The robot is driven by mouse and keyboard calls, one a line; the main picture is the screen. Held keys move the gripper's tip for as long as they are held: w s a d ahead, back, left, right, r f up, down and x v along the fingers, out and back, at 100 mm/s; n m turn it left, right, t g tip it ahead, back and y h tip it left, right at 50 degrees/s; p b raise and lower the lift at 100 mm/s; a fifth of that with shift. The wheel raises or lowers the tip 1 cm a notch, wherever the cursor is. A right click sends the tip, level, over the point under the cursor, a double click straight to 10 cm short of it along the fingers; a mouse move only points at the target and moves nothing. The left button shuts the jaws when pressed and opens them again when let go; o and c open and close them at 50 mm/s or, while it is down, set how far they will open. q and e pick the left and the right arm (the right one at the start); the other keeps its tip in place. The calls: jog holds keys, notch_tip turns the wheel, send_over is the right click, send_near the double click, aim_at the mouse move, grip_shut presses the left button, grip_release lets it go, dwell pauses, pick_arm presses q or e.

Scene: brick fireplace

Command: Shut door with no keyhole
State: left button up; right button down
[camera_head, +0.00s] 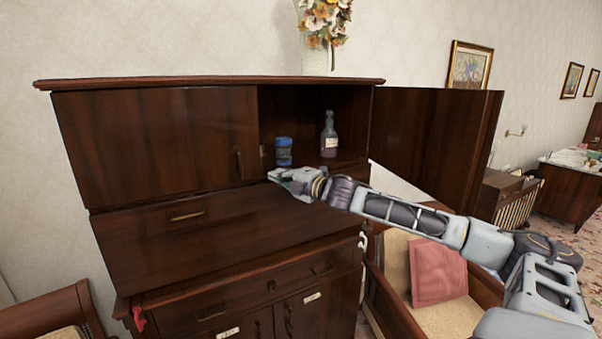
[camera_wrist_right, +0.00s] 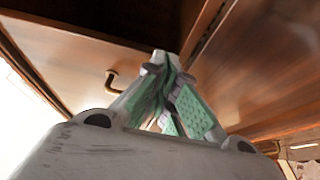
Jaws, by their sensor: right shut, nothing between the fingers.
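The dark wooden cabinet (camera_head: 220,220) has two upper doors. The left door (camera_head: 155,135) looks shut and has a small handle (camera_head: 238,163) near its right edge; a brass handle on a wooden panel also shows in the wrist view (camera_wrist_right: 112,80). The right door (camera_head: 432,140) stands wide open, swung out to the right; I cannot make out a keyhole on it. My right gripper (camera_head: 283,177) is shut and empty, just in front of the open compartment, below the left door's handle side. Its green-padded fingers meet in the wrist view (camera_wrist_right: 165,72). My left gripper is not in view.
A blue jar (camera_head: 284,151) and a glass bottle (camera_head: 329,135) stand inside the open compartment. A flower vase (camera_head: 316,60) stands on top. A chair with a pink cushion (camera_head: 437,271) is right of the cabinet, below my right arm. Another chair (camera_head: 50,318) is at left.

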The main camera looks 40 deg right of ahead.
jog(key=d+p, duration=0.1)
jog(key=s+d+p, duration=0.1)
jog(key=d, duration=0.1)
jog(key=s+d+p, duration=0.1)
jog(key=shift+s+d, duration=0.1)
jog(key=shift+d, duration=0.05)
dwell(0.7)
jog(key=shift+s+d+f, duration=0.1)
jog(key=shift+d, duration=0.2)
jog(key=shift+s+d, duration=0.35)
jog(key=shift+d, duration=0.25)
dwell(0.7)
